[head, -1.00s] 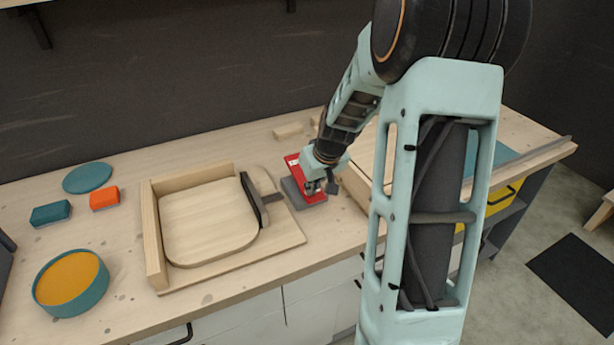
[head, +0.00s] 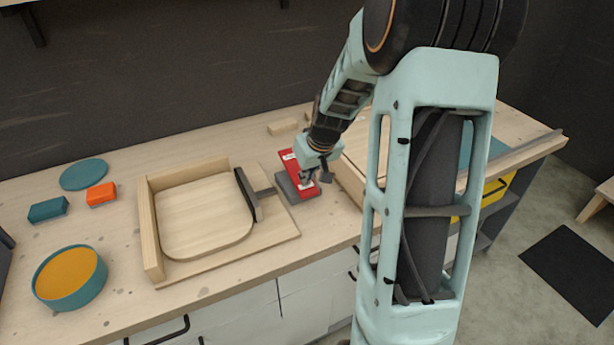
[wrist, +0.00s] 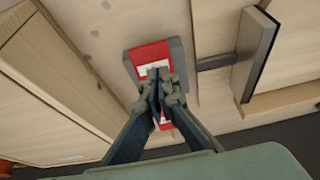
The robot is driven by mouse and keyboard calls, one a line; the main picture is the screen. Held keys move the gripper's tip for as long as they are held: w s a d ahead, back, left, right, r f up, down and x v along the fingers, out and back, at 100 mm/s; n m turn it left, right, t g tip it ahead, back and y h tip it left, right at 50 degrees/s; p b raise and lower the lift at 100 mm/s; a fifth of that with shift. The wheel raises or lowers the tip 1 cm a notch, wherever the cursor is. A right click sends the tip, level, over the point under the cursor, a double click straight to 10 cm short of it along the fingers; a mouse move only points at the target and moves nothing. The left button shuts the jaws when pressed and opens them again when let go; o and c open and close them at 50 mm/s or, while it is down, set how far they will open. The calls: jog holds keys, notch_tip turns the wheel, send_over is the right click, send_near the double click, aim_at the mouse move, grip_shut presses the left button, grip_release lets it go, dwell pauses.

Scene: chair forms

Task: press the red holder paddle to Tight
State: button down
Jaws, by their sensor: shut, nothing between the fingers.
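The red holder paddle (head: 287,159) sits on a grey block (head: 286,187) to the right of the wooden form. It also shows in the wrist view (wrist: 149,52), with a white label whose text is too small to read. My gripper (head: 308,183) is over the paddle's near part and hides some of it. In the wrist view my gripper (wrist: 159,75) is shut and empty, its tips in front of the label; I cannot tell whether they touch. A grey rod runs from the block to a dark pad (head: 248,194) standing at the right edge of the curved wooden seat panel (head: 205,215).
The seat panel lies in a wooden frame (head: 152,230). A second wooden form (head: 352,178) stands close right of the paddle. An orange block (head: 101,194), teal block (head: 48,209), teal disc (head: 84,175) and teal bowl (head: 95,290) are at left.

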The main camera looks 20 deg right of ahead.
jog(key=s+r, duration=0.7)
jog(key=r, duration=0.1)
jog(key=shift+r, duration=0.35)
jog(key=shift+d, duration=0.1)
